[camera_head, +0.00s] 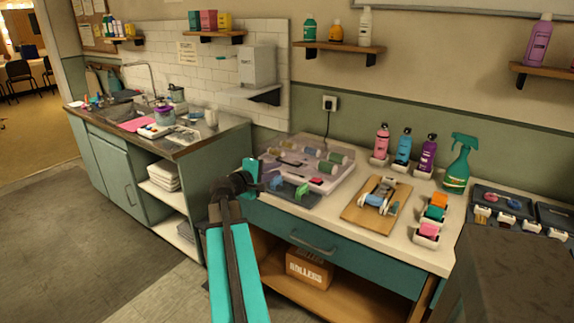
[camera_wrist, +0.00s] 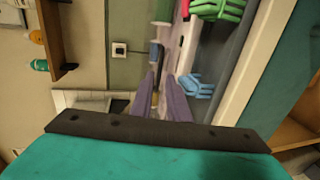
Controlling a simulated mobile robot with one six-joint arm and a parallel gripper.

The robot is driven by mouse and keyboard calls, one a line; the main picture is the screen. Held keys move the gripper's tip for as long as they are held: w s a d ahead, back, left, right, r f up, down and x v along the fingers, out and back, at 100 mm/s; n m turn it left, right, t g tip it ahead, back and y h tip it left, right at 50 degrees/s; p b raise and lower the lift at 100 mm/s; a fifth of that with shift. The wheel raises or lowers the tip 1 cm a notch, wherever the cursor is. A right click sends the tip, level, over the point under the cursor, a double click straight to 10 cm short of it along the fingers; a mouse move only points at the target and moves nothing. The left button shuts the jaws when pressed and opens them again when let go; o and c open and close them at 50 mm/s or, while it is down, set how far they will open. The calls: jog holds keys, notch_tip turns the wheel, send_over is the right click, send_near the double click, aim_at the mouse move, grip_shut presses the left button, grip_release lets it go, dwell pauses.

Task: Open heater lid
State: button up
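The roller heater (camera_head: 332,183) stands on the white counter, a pale box with several green and dark rollers inside. Its clear, purplish lid (camera_head: 300,146) appears to lie shut over the rollers. A small red part shows at its front edge. My gripper (camera_head: 262,180) is just left of the heater's front left corner, apart from the lid as far as I can see. In the wrist view my gripper (camera_wrist: 157,72) shows two purplish fingers with a narrow gap and nothing clearly held. The pale heater edge lies just beyond the fingers, partly hidden by them.
A blue clip (camera_head: 277,182) and a green clip (camera_head: 301,191) sit on a dark tray in front of the heater. A wooden board (camera_head: 352,213) with a device stands to the right. Bottles line the wall. A socket (camera_head: 329,103) with a cord is behind.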

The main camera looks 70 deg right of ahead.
aim_at(289, 164)
jog(key=shift+p+x, duration=0.4)
jog(key=shift+x, duration=3.5)
jog(key=shift+c, duration=0.2)
grip_shut()
jog(key=shift+d+r, duration=0.1)
jog(key=shift+d, duration=0.05)
jog(key=shift+w, duration=0.1)
